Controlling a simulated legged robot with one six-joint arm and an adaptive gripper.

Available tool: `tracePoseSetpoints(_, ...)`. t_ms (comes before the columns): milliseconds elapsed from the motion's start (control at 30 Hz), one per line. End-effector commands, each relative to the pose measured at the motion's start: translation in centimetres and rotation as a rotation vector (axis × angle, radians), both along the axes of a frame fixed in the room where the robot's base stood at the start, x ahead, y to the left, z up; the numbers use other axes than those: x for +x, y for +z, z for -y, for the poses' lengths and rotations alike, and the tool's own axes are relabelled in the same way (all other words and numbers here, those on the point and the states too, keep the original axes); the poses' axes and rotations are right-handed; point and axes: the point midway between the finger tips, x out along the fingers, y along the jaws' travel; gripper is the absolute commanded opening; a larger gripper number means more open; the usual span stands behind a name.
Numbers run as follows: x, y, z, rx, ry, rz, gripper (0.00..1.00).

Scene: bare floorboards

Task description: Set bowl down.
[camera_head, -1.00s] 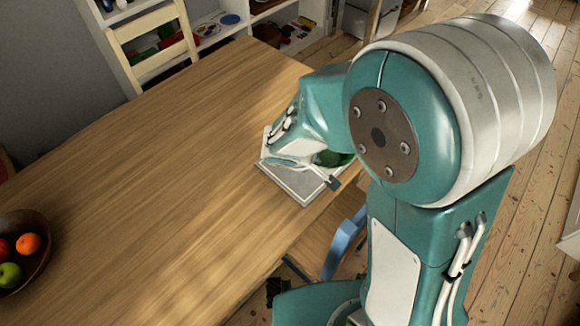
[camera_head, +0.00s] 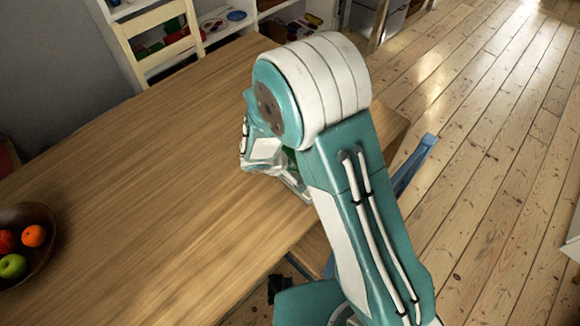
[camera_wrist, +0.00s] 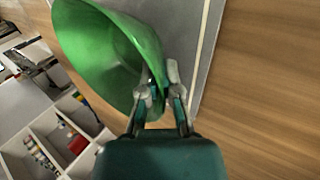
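A green bowl (camera_wrist: 105,50) is in the wrist view, its opening facing left in the picture. My gripper (camera_wrist: 160,92) has one finger on each side of the bowl's wall near the rim and looks shut on it. In the head view my arm hides most of the gripper and tray, and only a bit of the green bowl (camera_head: 290,155) shows.
A wooden table (camera_head: 150,190) fills the left and middle, mostly clear. A dark bowl (camera_head: 45,262) of fruit stands at its left edge. A pale chair (camera_head: 165,45) and a shelf with toys (camera_head: 225,18) are behind it. A blue chair (camera_head: 412,165) is at the right side.

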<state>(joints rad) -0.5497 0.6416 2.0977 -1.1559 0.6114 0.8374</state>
Motion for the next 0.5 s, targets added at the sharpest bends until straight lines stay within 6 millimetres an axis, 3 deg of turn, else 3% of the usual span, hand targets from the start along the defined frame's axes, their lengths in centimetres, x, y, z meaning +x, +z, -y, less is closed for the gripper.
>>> tracePoseSetpoints(267,0.04,-0.12,0.03,0.001,0.0,0.001,0.0)
tracePoseSetpoints(300,0.03,-0.13,0.03,0.001,0.0,0.001,0.18)
tracePoseSetpoints(367,0.03,-0.12,0.03,0.001,0.0,0.001,0.43)
tracePoseSetpoints(500,0.03,-0.12,0.03,0.0,-0.001,0.0,0.43)
